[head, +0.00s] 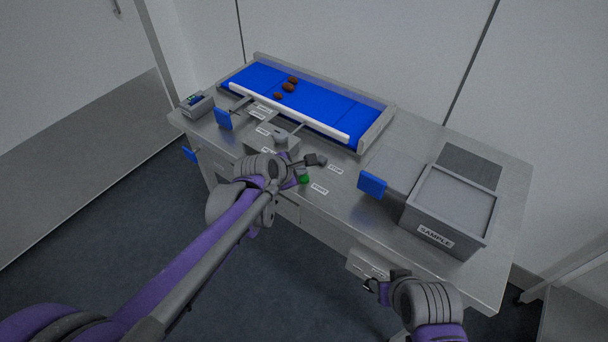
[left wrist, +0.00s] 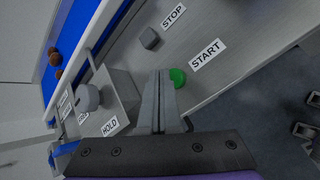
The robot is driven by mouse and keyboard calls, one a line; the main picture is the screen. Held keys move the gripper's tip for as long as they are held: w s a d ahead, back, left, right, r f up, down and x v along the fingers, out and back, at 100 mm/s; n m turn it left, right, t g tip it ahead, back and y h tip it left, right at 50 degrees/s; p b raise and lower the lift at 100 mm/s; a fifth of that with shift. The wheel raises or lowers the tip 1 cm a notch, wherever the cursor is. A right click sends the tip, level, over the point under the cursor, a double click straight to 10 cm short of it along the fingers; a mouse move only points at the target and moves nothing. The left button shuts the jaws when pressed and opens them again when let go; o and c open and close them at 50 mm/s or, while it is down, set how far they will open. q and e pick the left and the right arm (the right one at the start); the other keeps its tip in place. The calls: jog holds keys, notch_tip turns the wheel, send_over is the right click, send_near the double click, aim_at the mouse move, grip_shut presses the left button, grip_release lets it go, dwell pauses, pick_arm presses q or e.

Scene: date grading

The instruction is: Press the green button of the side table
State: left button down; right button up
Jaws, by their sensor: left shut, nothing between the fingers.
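The green button (head: 304,179) is on the front part of the side table's steel top (head: 480,275), by the START label (head: 319,188). It also shows in the left wrist view (left wrist: 178,77), partly covered by my fingers. My left gripper (head: 297,172) is shut and empty, its fingertips right beside the button. In the left wrist view the closed fingers (left wrist: 161,75) overlap the button's left edge; I cannot tell whether they touch it. My right gripper (head: 372,286) hangs low in front of the table; its finger gap is too small to judge.
A dark grey button (left wrist: 149,38) sits by the STOP label (left wrist: 173,16), close to the green one. A box with a knob (left wrist: 87,97) stands left of my fingers. A blue belt (head: 335,109) with several dates lies behind; a SAMPLE bin (head: 411,220) stands right.

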aim_at(301, 179)
pick_arm(q)
jog(key=shift+r, duration=0.25)
pick_arm(e)
jog(key=shift+r, duration=0.2)
pick_arm(q)
jog(key=shift+r+p, duration=1.35)
jog(key=shift+r, duration=1.1)
jog(key=shift+f, duration=0.1)
pick_arm(e)
jog(key=r, duration=0.1)
jog(key=w+r, duration=0.1)
jog(key=r, duration=0.1)
jog(key=shift+w+r, duration=0.15)
jog(key=shift+r, duration=0.05)
pick_arm(q)
jog(key=s+a+f+m+y, duration=0.1)
jog(key=s+a+f+m, duration=0.1)
jog(key=s+a+m, duration=0.3)
jog(key=s+a+f+m+g+y, duration=0.1)
jog(key=s+a+m+y, duration=0.1)
jog(key=s+a+m, duration=0.4)
jog(key=s+a+f+m+g+y, duration=0.1)
jog(key=s+a+m, duration=0.4)
jog(key=s+m, duration=0.5)
jog(key=s+f, duration=0.1)
jog(key=s, duration=0.5)
jog(key=shift+s+a+f+y, duration=0.3)
jog(key=shift+a+f, duration=0.05)
jog(key=shift+a, duration=0.05)
dwell(1.2)
